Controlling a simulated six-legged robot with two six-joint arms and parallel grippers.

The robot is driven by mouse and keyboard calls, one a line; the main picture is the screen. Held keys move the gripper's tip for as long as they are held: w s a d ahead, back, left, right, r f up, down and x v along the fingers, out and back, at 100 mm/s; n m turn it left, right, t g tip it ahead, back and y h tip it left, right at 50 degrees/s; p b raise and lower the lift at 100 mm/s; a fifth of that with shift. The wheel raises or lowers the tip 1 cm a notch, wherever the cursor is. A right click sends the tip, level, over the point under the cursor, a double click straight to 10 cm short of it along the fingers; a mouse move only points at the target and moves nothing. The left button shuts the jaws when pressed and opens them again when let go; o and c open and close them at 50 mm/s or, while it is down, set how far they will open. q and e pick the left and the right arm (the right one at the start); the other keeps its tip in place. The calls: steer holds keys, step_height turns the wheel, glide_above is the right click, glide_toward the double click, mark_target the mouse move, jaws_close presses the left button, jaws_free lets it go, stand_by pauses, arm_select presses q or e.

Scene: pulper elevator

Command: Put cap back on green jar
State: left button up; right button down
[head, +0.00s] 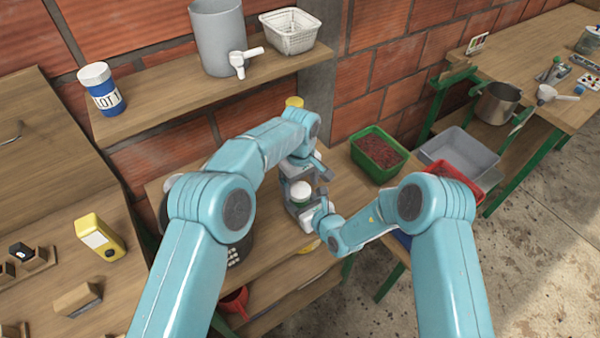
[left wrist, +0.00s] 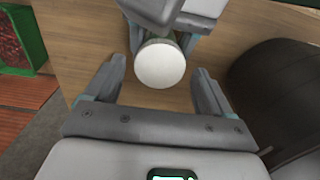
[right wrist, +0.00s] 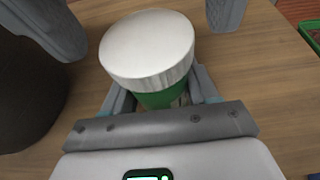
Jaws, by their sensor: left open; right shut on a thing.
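The green jar (right wrist: 160,98) stands upright in my right gripper (right wrist: 162,88), which is shut on its body. A white ribbed cap (right wrist: 147,48) sits on top of the jar; whether it is fully tightened I cannot tell. In the head view the cap (head: 300,190) shows between the two grippers. My left gripper (left wrist: 160,68) is open, its fingers on either side of the white cap (left wrist: 160,64) with gaps, not gripping it. In the right wrist view the left fingers show at the top left and top right.
The wooden bench lies beneath. A green tray (head: 378,152) of red cherries and a grey bin (head: 460,152) stand to the right. A dark round machine stands left of the jar. A shelf above holds a blue-labelled jar (head: 101,90), grey bucket (head: 218,38) and white basket (head: 290,32).

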arm_select(q)
steer(key=shift+f, duration=0.75)
steer(key=c, duration=1.1)
steer(key=m, duration=0.9)
steer(key=shift+m, duration=0.4)
steer(key=o, duration=1.2)
steer(key=shift+c, duration=0.2)
